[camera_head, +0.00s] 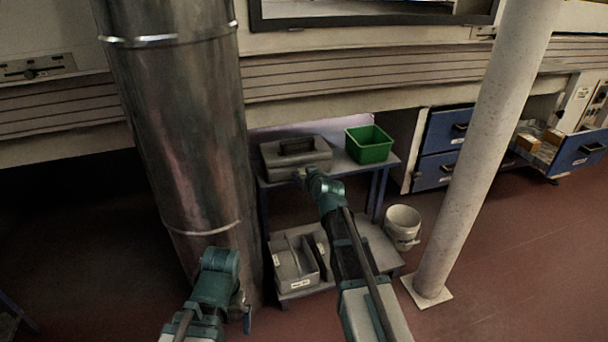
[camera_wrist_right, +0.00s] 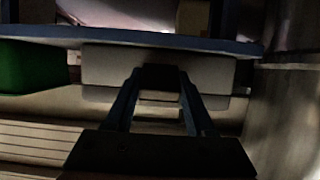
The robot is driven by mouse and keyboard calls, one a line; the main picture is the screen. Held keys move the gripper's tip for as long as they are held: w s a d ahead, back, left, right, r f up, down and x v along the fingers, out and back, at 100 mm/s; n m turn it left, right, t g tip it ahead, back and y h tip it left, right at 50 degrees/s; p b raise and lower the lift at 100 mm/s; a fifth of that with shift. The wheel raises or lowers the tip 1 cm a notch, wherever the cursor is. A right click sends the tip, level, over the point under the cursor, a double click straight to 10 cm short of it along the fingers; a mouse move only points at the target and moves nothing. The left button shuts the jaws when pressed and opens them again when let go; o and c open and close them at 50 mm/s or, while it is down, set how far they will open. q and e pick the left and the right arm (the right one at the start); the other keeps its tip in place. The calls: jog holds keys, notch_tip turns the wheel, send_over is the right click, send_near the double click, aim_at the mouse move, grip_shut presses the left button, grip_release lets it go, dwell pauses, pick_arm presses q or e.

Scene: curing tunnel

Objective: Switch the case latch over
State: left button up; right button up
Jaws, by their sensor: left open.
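The case (camera_head: 289,160) is a grey box with a black handle on its lid, on the upper shelf of a blue-framed rack. My right gripper (camera_head: 301,175) is at the front of the case, near its lower edge. In the right wrist view the case (camera_wrist_right: 103,68) appears upside down behind my right gripper (camera_wrist_right: 160,75). Its two fingers stand apart, with a dark piece between their tips; I cannot tell whether they grip it or whether it is the latch. My left gripper (camera_head: 245,316) is open, low and away from the case, beside the metal duct.
A green bin (camera_head: 369,145) stands right of the case on the shelf (camera_head: 345,172). A grey tote (camera_head: 293,268) is on the lower shelf. A white bucket (camera_head: 403,224) is on the floor. A thick metal duct (camera_head: 180,120) and a pale post (camera_head: 488,140) flank the rack.

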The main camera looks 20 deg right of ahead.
grip_shut()
jog(key=shift+r+p, duration=0.2)
jog(key=shift+p, duration=0.4)
jog(key=g+p, duration=0.2)
jog(key=p, duration=0.1)
jog(key=w+r+g+p, duration=0.1)
jog(key=g+p, duration=0.1)
jog(key=p, duration=0.2)
jog(key=g+p, duration=0.3)
jog(key=p, duration=0.1)
jog(key=shift+w+r, duration=0.2)
jog(key=shift+w, duration=0.1)
jog(key=shift+w+g+p, duration=0.1)
jog(key=shift+g+p, duration=0.85)
jog(key=shift+g, duration=0.55)
jog(key=shift+f, duration=0.1)
jog(key=o, duration=0.7)
grip_release()
